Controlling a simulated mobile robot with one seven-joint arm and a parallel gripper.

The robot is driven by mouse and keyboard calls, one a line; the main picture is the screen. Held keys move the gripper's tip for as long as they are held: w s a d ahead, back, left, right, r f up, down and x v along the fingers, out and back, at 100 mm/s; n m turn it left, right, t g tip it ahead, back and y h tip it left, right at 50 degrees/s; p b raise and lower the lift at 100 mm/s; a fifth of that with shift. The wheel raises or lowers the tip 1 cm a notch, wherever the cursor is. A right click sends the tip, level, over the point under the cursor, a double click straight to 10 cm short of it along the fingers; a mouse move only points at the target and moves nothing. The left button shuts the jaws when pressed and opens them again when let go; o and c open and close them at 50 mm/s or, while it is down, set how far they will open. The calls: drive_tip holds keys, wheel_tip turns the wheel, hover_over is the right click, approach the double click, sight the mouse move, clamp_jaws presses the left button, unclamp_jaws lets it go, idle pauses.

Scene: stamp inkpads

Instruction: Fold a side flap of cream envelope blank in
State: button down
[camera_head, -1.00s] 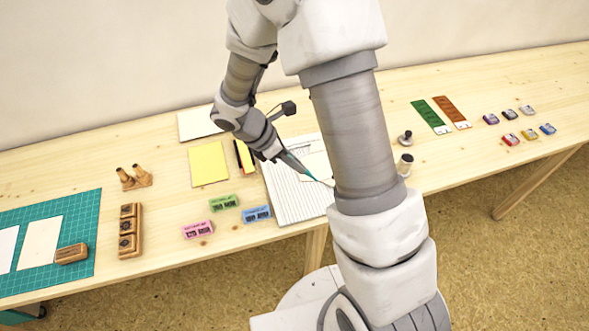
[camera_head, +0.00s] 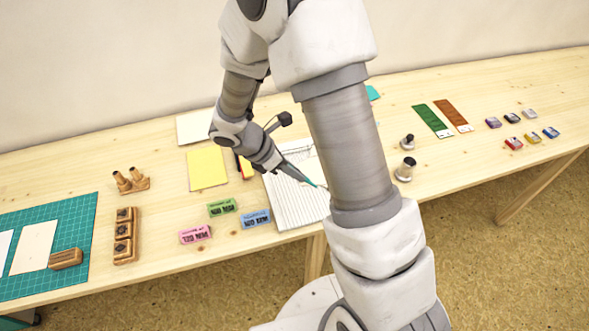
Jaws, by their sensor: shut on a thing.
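My gripper (camera_head: 313,184) reaches down over a white lined board (camera_head: 290,210) at the middle of the table's front, its teal fingertips low over the right part of the board. The fingers are shut on a thin edge that looks like a flap of the cream envelope blank (camera_head: 304,152). The blank is pale against the board, and only a little of it shows above my gripper. My own arm hides the right side of the board, so how far the flap is folded cannot be told.
Pink (camera_head: 195,234), green (camera_head: 222,207) and blue (camera_head: 256,218) blocks stand left of the board. A yellow pad (camera_head: 207,168) lies behind them. A dark-topped stamp (camera_head: 405,170) stands right of my arm. A green cutting mat (camera_head: 75,225) lies far left.

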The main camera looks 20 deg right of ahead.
drive_tip(key=shift+f+b, duration=1.35)
drive_tip(key=shift+f, duration=0.65)
drive_tip(key=shift+w+d+r, duration=0.1)
drive_tip(key=shift+d, duration=1.3)
drive_tip(key=shift+d+r, duration=0.1)
drive_tip(key=shift+d, duration=1.3)
drive_tip(key=shift+w+a+r+p, duration=0.1)
drive_tip(key=shift+w+r+p, duration=0.15)
drive_tip(key=shift+w+p, duration=0.4)
drive_tip(key=shift+w+r+p, duration=0.2)
drive_tip(key=shift+w+p, duration=0.25)
drive_tip(key=shift+w, duration=0.35)
drive_tip(key=shift+w+a+r+p, duration=0.1)
drive_tip(key=shift+w+r+p, duration=0.15)
drive_tip(key=shift+w+p, duration=0.4)
drive_tip(key=shift+w+f+b, duration=0.1)
drive_tip(key=shift+f+b, duration=0.15)
drive_tip(key=shift+b, duration=0.05)
drive_tip(key=shift+f, duration=0.4)
drive_tip(key=shift+r, duration=0.1)
